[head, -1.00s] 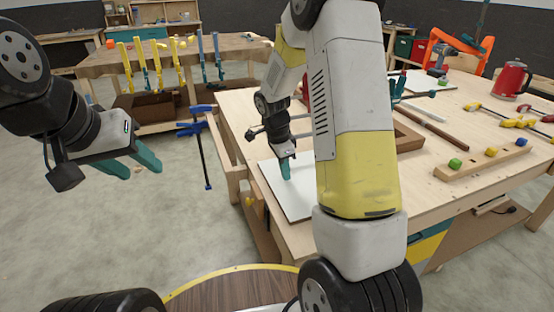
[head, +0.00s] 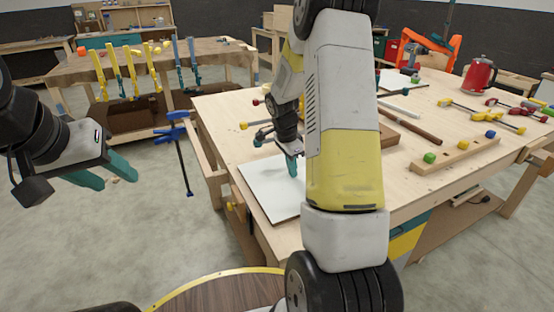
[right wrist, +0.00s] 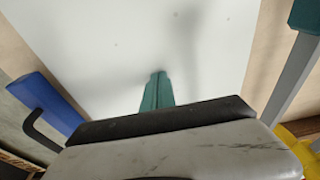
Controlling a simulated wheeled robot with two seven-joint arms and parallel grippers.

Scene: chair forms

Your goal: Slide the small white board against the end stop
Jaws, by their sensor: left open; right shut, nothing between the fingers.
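The small white board (head: 262,188) lies flat on the wooden workbench near its left front edge; my right arm hides its right part. It fills much of the right wrist view (right wrist: 110,45). My right gripper (head: 293,167) is shut and empty, teal fingertips pointing down over the board. The shut tips also show in the right wrist view (right wrist: 157,85); I cannot tell whether they touch the board. My left gripper (head: 122,180) is open and empty, off the bench at the left. I cannot make out which part is the end stop.
A wooden strip with coloured knobs (head: 457,155), clamps (head: 490,115) and a red kettle (head: 479,76) stand on the bench's right side. A blue clamp (head: 180,150) hangs at its left side. In the right wrist view a blue piece (right wrist: 45,103) and a grey bar (right wrist: 291,78) flank the board.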

